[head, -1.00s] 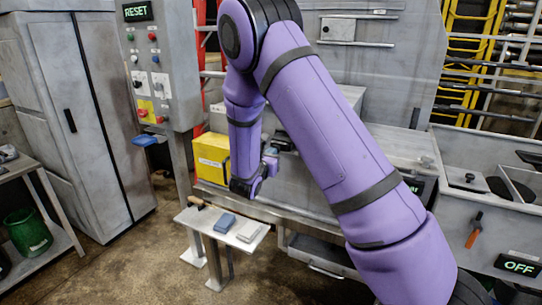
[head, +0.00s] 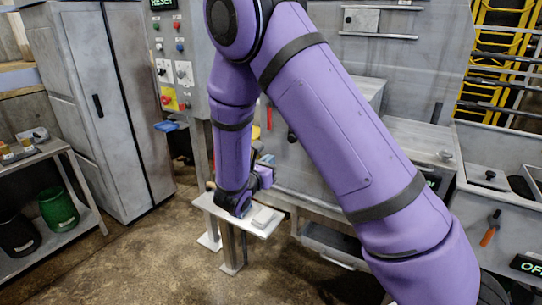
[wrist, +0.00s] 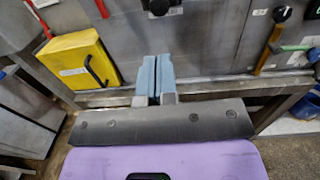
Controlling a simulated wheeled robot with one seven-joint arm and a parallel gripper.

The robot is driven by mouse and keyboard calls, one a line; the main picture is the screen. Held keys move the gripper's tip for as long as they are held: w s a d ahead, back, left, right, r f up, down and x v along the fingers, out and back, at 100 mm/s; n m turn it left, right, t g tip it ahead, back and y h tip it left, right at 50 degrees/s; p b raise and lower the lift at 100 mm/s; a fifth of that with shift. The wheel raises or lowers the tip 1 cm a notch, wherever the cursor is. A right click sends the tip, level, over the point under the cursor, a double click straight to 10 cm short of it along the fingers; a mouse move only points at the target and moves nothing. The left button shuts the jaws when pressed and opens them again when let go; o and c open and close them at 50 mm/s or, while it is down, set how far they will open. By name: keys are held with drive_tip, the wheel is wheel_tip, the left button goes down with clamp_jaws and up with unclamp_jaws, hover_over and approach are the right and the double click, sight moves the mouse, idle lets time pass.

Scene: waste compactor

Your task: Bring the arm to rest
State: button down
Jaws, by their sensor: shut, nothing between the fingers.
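My arm, purple with dark bands, reaches across the head view and bends down at the elbow. My gripper (wrist: 156,60) shows in the wrist view as two pale blue fingers pressed together with nothing between them. They point towards the grey metal front of the machine (wrist: 205,45). In the head view my wrist hangs in front of the small white shelf (head: 209,203) and hides part of it. The fingers are hard to make out there.
A yellow box (wrist: 75,58) with a black handle is left of my fingers in the wrist view. A grey cabinet (head: 100,120) and a green bin (head: 58,209) stand at left. Open floor lies in front.

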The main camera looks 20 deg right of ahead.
drive_tip(key=shift+s+a, duration=0.15)
drive_tip(key=s+d+r+m+g+y, duration=0.2)
drive_tip(key=s+d+r+m+g, duration=0.35)
drive_tip(key=s+m, duration=0.2)
drive_tip(key=s+d+r+m+g+y, duration=0.1)
drive_tip(key=s+d+r+m+g, duration=0.35)
drive_tip(key=s+r+m, duration=0.3)
drive_tip(key=s+a+r+m+t+y, duration=0.1)
drive_tip(key=s+a+r+m+y, duration=0.1)
drive_tip(key=s, duration=0.4)
drive_tip(key=s+a+r+m+t+y, duration=0.1)
drive_tip(key=s+a+r+m+y, duration=0.1)
drive_tip(key=s+m+y, duration=0.3)
drive_tip(key=s+a+r+m+t+y, duration=0.2)
drive_tip(key=s+a+r+m+y, duration=0.1)
drive_tip(key=s, duration=0.4)
drive_tip(key=shift+s+r+m+y, duration=0.25)
drive_tip(key=shift+r+m+y, duration=0.05)
drive_tip(key=shift+r+y, duration=0.45)
